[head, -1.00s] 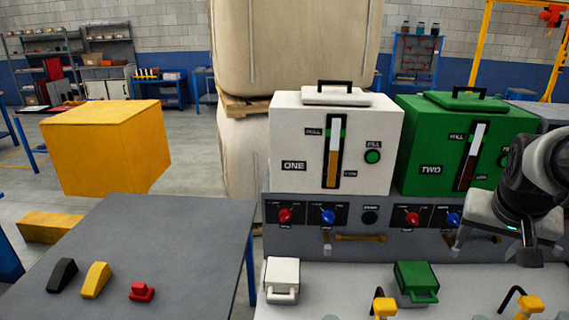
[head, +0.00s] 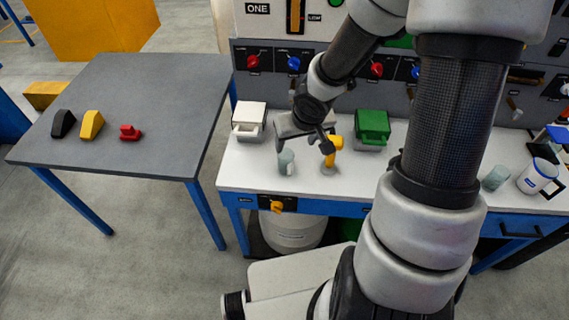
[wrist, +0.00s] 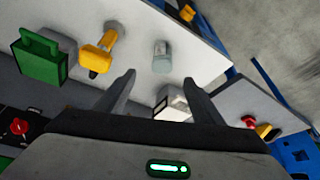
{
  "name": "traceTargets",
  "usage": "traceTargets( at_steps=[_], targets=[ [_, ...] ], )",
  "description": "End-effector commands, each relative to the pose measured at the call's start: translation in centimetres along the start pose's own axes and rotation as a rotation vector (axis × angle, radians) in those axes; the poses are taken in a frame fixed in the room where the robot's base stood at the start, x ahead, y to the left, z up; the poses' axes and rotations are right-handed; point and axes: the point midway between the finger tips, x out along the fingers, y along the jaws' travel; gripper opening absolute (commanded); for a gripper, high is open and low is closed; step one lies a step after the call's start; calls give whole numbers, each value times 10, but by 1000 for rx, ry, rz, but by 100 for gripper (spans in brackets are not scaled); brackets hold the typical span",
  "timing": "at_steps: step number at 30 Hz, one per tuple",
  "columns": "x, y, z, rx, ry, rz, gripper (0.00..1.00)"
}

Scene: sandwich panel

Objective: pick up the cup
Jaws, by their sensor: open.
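A small grey-blue cup (head: 287,162) stands on the white bench top, close to its front edge. In the wrist view the cup (wrist: 162,57) is beyond the fingertips, roughly centred between them. A second similar cup (head: 495,178) stands further right, beside a white and blue jug (head: 538,177); which cup is meant cannot be told. My gripper (head: 308,145) is above the bench, just behind and right of the left cup. In the wrist view my gripper (wrist: 159,80) has its two fingers apart, with nothing held between them.
A yellow tap-like fixture (head: 333,150) stands close right of the left cup. A white box (head: 249,120) and a green box (head: 372,127) stand on the bench. The grey table (head: 150,100) at left holds black, yellow and red pieces, with much bare surface.

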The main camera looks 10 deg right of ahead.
Motion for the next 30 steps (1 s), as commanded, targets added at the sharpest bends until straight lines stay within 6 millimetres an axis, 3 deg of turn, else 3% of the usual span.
traceTargets(
  at_steps=[1,3,12,21,30],
  targets=[
    [18,0,3,-1,0,-1,62],
    [34,-1,4,-2,-2,-1,62],
    [94,0,2,-2,-1,2,62],
    [116,0,0,0,0,3,62],
    [158,-7,-4,0,0,3,62]
  ],
)
